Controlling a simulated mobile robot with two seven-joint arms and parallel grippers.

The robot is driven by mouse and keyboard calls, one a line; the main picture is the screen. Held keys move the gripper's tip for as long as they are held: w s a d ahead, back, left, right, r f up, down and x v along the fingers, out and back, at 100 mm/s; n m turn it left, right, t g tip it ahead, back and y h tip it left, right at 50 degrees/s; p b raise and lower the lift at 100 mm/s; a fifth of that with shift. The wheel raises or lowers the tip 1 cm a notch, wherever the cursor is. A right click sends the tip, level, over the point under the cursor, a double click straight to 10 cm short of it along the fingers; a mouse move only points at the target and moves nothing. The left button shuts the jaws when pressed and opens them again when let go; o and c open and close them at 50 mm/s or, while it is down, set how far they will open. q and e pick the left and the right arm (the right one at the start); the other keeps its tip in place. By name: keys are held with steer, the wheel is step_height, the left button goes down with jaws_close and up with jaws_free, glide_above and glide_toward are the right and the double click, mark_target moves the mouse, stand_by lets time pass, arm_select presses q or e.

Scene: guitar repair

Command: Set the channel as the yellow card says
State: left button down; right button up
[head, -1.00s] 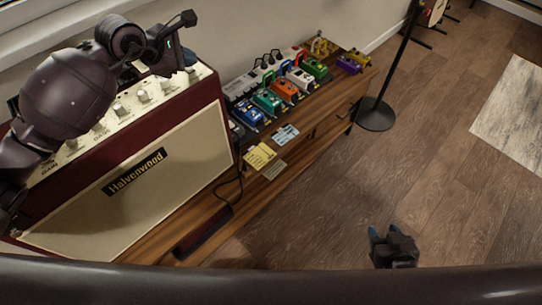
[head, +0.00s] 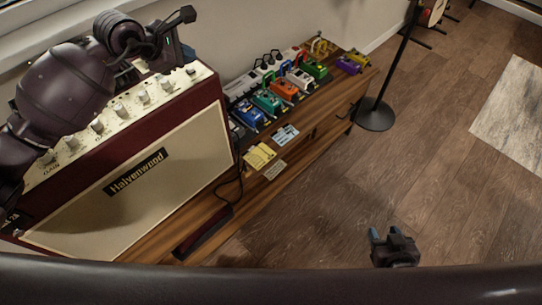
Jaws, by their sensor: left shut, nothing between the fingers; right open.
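The amplifier (head: 150,190), dark red with a cream front marked "Halvenwood", stands on the wooden bench at the left. Its cream top panel (head: 122,107) carries a row of pale knobs and small labels; "GAIN" shows near the left end. The yellow card (head: 260,156) lies on the bench right of the amplifier; its writing is too small to read. My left gripper (head: 188,68) is shut and empty above the panel's far right end; I cannot tell whether it touches anything. My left arm hides part of the panel's back edge. My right gripper (head: 383,234) is open and empty above the floor.
Several coloured pedals, including a blue pedal (head: 248,115) and an orange pedal (head: 284,90), stand on the bench (head: 300,145). A light blue card (head: 286,134) and a beige card (head: 274,170) lie near the yellow one. A black stand (head: 374,115) rises beyond the bench.

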mark_target(190, 69)
arm_select(q)
steer(key=shift+r+p, duration=0.65)
steer(key=shift+r, duration=0.95)
steer(key=shift+r+p, duration=0.4)
steer(key=shift+r, duration=1)
arm_select(e)
steer(key=r, duration=0.3)
steer(key=shift+w, duration=0.2)
steer(key=shift+w+r, duration=0.1)
steer(key=shift+w, duration=0.1)
